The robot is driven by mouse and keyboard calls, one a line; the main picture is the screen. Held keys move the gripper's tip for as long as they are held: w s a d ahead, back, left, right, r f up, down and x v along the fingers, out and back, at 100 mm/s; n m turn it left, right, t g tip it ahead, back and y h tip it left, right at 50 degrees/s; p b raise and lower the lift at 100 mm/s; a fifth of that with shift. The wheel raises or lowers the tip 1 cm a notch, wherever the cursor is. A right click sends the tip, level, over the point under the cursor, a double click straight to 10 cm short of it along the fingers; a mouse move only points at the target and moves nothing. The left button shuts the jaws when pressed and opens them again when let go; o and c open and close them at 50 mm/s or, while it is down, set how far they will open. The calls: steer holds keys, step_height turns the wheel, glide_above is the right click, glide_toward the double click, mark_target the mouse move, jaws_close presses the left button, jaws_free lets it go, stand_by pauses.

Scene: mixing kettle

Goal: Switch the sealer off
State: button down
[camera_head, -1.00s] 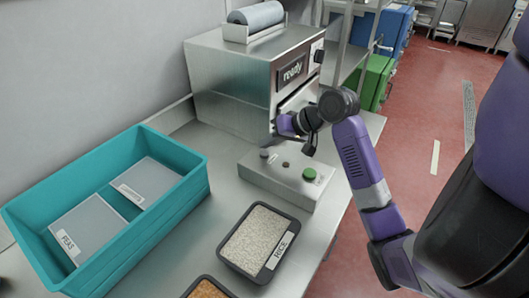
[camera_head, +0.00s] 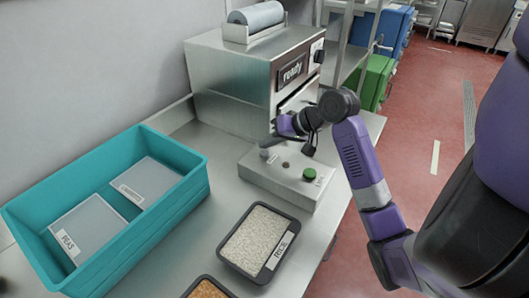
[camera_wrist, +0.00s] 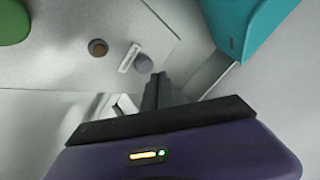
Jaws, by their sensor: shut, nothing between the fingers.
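The sealer (camera_head: 232,85) is a steel machine at the back of the table, and its dark display (camera_head: 291,71) reads "ready". My arm partly hides the sealer's front.
A teal crate (camera_head: 180,203) with labelled packs stands at the left. A black tray of rice (camera_head: 258,238) lies in front of the control box, with another tray (camera_head: 207,288) at the bottom edge. Green and blue cabinets stand behind.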

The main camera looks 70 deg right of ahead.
mark_target(268, 153)
steer(key=shift+f, duration=0.1)
steer(key=shift+f+b, duration=0.3)
steer(key=shift+f+b, duration=0.3)
steer(key=shift+f, duration=0.2)
stand_by(0.9)
steer(key=shift+r, duration=0.15)
steer(key=shift+r+p, duration=0.8)
steer(key=shift+p, duration=0.05)
step_height(268, 153, up, 5)
steer(key=p, duration=0.4)
steer(key=shift+p, duration=0.3)
stand_by(0.4)
